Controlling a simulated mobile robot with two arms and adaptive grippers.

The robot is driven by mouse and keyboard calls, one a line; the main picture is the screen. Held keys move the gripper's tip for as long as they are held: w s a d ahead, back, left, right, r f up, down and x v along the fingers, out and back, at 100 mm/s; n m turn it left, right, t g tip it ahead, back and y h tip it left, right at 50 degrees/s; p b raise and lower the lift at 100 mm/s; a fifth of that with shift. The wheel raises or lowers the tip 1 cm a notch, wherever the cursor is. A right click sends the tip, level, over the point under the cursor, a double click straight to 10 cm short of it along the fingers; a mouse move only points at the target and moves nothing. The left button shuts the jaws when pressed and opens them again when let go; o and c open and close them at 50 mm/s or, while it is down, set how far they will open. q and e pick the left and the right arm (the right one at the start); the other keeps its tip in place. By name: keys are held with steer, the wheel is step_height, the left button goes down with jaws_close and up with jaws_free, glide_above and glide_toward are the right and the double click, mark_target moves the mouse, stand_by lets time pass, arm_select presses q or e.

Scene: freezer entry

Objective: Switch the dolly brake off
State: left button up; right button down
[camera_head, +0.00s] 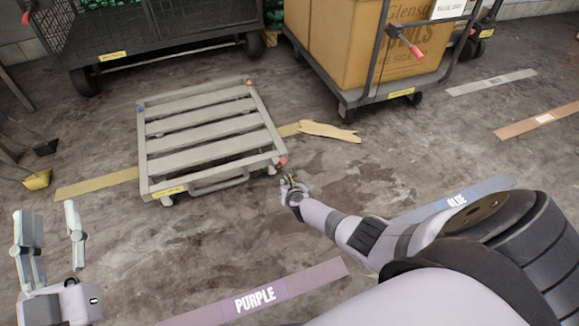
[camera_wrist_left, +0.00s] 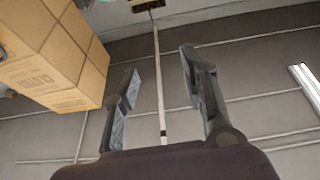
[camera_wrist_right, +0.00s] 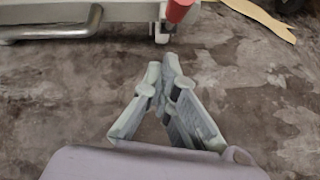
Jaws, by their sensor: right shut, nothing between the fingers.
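The dolly (camera_head: 205,135) is a low grey slatted platform on the floor, left of centre in the head view. A red brake part (camera_head: 283,161) sits at its near right corner. It also shows as a red tab (camera_wrist_right: 180,10) at the top of the right wrist view, above a caster. My right gripper (camera_head: 288,180) is shut and empty, just short of that corner and apart from the red part. In the right wrist view its fingertips (camera_wrist_right: 165,62) meet below the caster. My left gripper (camera_head: 48,222) is open and empty at the lower left, away from the dolly.
A dark cart (camera_head: 160,35) stands behind the dolly. A trolley (camera_head: 350,97) with a large cardboard box (camera_head: 350,45) stands to its right. A purple floor strip (camera_head: 255,299) and a blue one (camera_head: 455,200) lie nearer. Open floor surrounds the dolly's near side.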

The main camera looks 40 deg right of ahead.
arm_select(q)
step_height(320, 180, down, 14)
steer(key=s+a+g+y+p, duration=0.2)
steer(key=a+g+y+p, duration=0.1)
steer(key=g, duration=0.6)
steer(key=s+a+f+g+y+p, duration=0.1)
steer(key=s+a+f+g+p, duration=0.1)
steer(key=s, duration=0.5)
steer(key=s+a+f+g+y+p, duration=0.1)
steer(key=s+a+f+g+p, duration=0.1)
steer(key=s+f+g, duration=0.3)
steer(key=shift+s+a+f+n+g+y+p, duration=0.25)
steer(key=shift+s+n+g+p, duration=0.2)
steer(key=shift+s+g, duration=0.55)
arm_select(e)
steer(key=w+r+v, duration=0.1)
steer(key=v, duration=0.7)
steer(key=shift+s+r, duration=0.25)
steer(key=shift+r, duration=0.35)
